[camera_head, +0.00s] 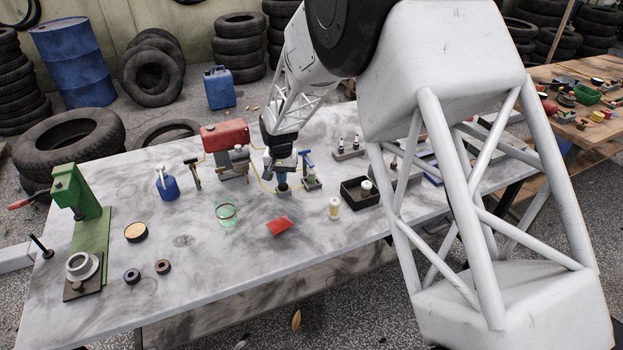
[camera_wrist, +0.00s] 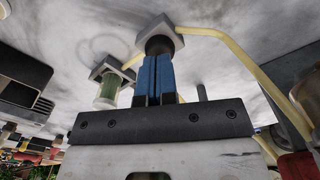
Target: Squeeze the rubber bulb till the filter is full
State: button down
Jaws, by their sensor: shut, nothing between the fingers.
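My gripper (camera_head: 282,184) points down over the far middle of the marble table. Its blue fingers (camera_wrist: 158,80) are together in the wrist view, with nothing held between them. The dark rubber bulb (camera_wrist: 159,45) shows just beyond the fingertips, on a grey block (camera_wrist: 172,29). The fingers hide part of it, and I cannot tell whether they touch it. The filter (camera_wrist: 108,88) is a clear greenish cylinder beside the bulb, in a grey holder. It also shows in the head view (camera_head: 312,181), small; its fill level is hard to read.
Yellow hoses (camera_wrist: 232,42) run from the bulb's block. A red tank (camera_head: 225,135) stands left of my gripper, and a black tray (camera_head: 358,202) right. A red packet (camera_head: 279,226) lies in front. A green press (camera_head: 85,215) stands far left.

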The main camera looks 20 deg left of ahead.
jog(key=shift+r, duration=0.75)
jog(key=shift+f, duration=1.65)
jog(key=shift+r, duration=1.7)
jog(key=shift+f, duration=1.35)
jog(key=shift+r, duration=1.3)
jog(key=shift+r, duration=0.1)
jog(key=shift+r, duration=2.45)
